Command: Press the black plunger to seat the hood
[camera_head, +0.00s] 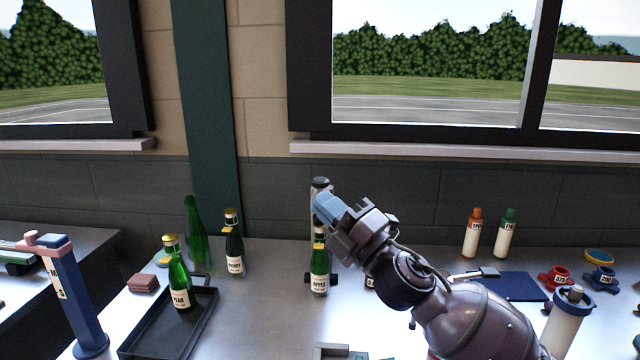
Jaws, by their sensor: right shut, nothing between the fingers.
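The black plunger (320,183) shows as a dark cap on top of an upright pale device (315,208) against the back wall. A green bottle labelled APPLE (319,272) stands upright in front of or under that device, with a yellow band at its neck. My right gripper (322,207), with light blue fingers, is shut and empty. In the picture its tips overlap the device just below the plunger; I cannot tell whether they touch. The gripper hides part of the device and the space above the bottle. My left gripper is not in view.
A black tray (133,343) holds a PEAR bottle (181,285). Two other green bottles (234,252) (195,240) stand behind it. A blue post (75,300) is at left. Orange (473,240) and green-capped (505,237) bottles, a navy mat (515,286) and a white cylinder (567,325) are at right.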

